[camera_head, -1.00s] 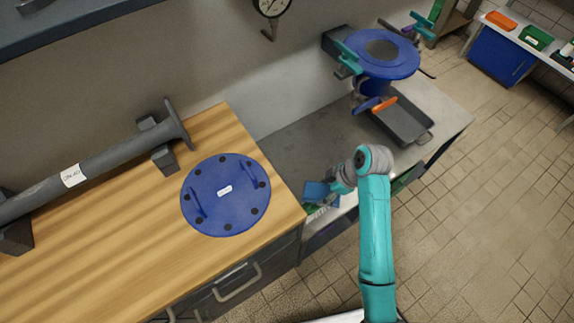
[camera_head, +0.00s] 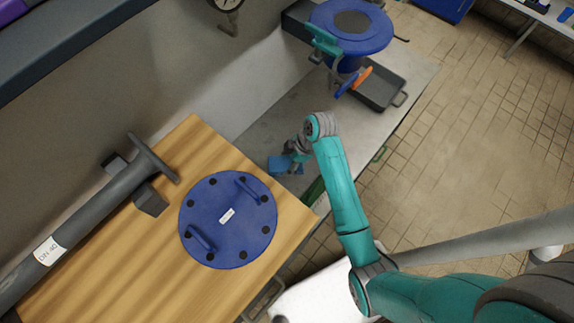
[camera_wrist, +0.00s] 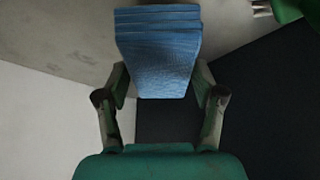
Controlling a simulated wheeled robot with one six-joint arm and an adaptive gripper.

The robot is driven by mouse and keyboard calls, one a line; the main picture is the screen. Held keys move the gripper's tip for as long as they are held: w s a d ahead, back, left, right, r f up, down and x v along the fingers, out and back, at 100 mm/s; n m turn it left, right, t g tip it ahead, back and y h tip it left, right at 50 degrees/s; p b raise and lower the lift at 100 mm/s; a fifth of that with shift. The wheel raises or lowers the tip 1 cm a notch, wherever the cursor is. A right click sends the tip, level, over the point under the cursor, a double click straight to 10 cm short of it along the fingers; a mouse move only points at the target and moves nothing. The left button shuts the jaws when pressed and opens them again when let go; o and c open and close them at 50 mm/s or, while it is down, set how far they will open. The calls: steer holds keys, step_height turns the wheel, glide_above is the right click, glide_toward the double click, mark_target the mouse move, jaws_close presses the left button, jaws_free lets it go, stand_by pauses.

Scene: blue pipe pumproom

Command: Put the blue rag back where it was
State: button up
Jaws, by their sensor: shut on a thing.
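The blue rag (camera_wrist: 158,50) is a folded, layered cloth held between the two fingers of my gripper (camera_wrist: 162,85) in the wrist view. In the head view the blue rag (camera_head: 285,166) shows as a small blue patch beside my gripper (camera_head: 297,152). My gripper is shut on it, over the grey bench top (camera_head: 250,136) close to the right edge of the wooden worktop. The head view does not show clearly how high the rag is above the surface.
A round blue flange cover (camera_head: 226,240) with two handles lies on the wooden worktop (camera_head: 170,150), beside a grey pipe (camera_head: 85,215). A blue valve body (camera_head: 350,50) and a dark tray (camera_head: 380,92) with an orange-handled item (camera_head: 362,76) stand farther back.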

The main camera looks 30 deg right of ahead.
mark_target(288, 167)
steer(key=shift+f, duration=1.95)
steer(key=o, duration=1.2)
steer(key=shift+f, duration=0.1)
steer(key=shift+o, duration=0.2)
steer(key=v, duration=1.2)
steer(key=shift+d, duration=0.1)
steer(key=shift+s, duration=0.1)
